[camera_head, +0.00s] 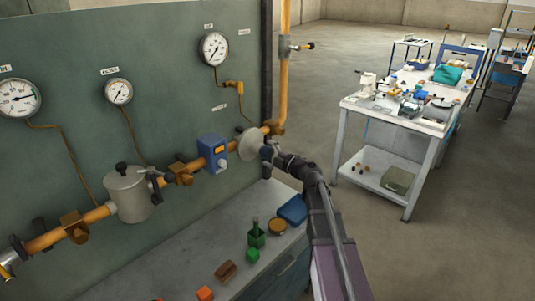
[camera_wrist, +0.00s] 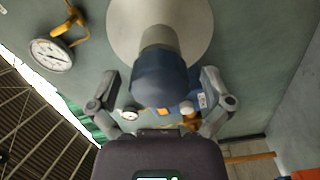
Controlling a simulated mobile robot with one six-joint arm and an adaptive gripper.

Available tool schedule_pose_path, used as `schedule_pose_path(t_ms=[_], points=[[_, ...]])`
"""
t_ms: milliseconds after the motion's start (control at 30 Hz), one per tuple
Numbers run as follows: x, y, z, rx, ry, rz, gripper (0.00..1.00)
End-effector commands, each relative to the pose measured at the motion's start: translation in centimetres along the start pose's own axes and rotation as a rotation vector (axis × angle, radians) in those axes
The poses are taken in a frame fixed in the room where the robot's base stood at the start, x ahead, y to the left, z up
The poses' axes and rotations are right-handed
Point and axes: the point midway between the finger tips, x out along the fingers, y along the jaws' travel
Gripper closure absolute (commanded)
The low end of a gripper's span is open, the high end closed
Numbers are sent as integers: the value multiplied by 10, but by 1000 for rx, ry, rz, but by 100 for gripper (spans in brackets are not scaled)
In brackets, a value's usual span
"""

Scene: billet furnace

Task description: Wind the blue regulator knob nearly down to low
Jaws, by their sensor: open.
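The blue regulator knob (camera_wrist: 163,82) fills the middle of the wrist view, on a short stem in front of the pale round regulator body (camera_wrist: 190,22). In the head view the regulator body (camera_head: 251,144) sits on the orange pipe, and my gripper largely hides the knob there. My gripper (camera_wrist: 160,78) is open, with one finger on each side of the knob; visible gaps separate the fingers from it. In the head view my gripper (camera_head: 268,152) is right at the front of the regulator. The knob's setting cannot be read.
A blue box (camera_head: 212,150) with an orange display and a grey filter pot (camera_head: 128,194) sit on the same pipe. Several gauges hang above, one (camera_head: 214,48) near the regulator. The bench (camera_head: 190,268) below holds blocks and a blue tray (camera_head: 292,210).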

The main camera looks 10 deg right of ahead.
Motion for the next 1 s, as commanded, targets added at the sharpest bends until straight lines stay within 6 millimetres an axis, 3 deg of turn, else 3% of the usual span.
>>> schedule_pose_path(t_ms=[267,800,1000], points=[[-15,0,0,0,-1,0,0],[-96,0,-1,0,-2,0,0],[-114,0,-1,0,-1,0,0]])
